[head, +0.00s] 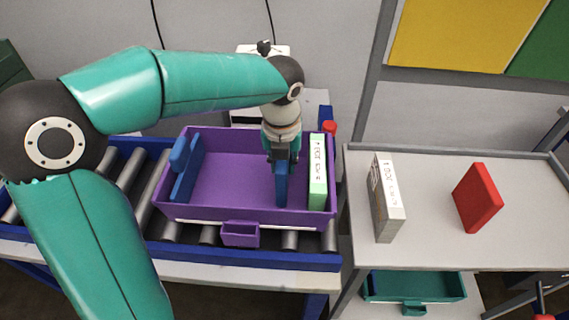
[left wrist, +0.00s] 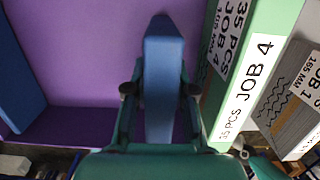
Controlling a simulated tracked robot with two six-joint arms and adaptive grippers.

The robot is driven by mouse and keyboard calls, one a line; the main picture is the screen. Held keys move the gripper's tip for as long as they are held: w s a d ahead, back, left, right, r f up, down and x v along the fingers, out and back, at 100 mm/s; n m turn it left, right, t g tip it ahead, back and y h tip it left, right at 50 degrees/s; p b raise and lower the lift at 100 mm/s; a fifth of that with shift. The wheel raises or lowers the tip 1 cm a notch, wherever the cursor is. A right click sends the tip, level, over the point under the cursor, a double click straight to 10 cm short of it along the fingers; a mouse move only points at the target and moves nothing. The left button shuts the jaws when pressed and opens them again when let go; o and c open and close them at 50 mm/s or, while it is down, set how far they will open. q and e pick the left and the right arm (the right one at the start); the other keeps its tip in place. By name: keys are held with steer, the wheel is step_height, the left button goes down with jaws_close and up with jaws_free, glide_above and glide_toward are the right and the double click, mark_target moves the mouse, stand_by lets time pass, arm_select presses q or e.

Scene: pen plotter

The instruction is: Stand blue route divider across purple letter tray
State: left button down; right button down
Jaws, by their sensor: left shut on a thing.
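The purple letter tray (head: 225,207) sits on a roller conveyor, its inside open to view. My left gripper (head: 281,158) reaches down into the tray's right half and is shut on a blue divider (head: 282,190). The divider is upright, running front to back; whether its lower edge touches the tray floor I cannot tell. In the left wrist view the divider (left wrist: 165,60) lies between both fingers (left wrist: 160,90). Another blue divider (head: 185,170) stands inside the tray's left end. My right gripper is not in view.
A pale green box (head: 318,175) marked JOB 4 stands in the tray's right end, close beside the held divider. A grey-white box (head: 385,205) and a red block (head: 478,198) stand on the table at right. A teal tray (head: 415,287) sits below.

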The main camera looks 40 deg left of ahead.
arm_select(q)
steer(key=shift+f, duration=0.2)
steer(key=c, duration=1)
jaws_free()
steer(key=shift+r, duration=0.2)
steer(key=r, duration=0.3)
steer(key=s+r+p, duration=0.1)
steer(key=r, duration=0.3)
steer(key=r+p, duration=0.1)
steer(key=r, duration=0.2)
steer(key=shift+s+d+r, duration=0.15)
steer(key=shift+d+r, duration=0.1)
steer(key=shift+d, duration=0.15)
steer(key=shift+s+r, duration=0.15)
steer(key=shift+r, duration=0.55)
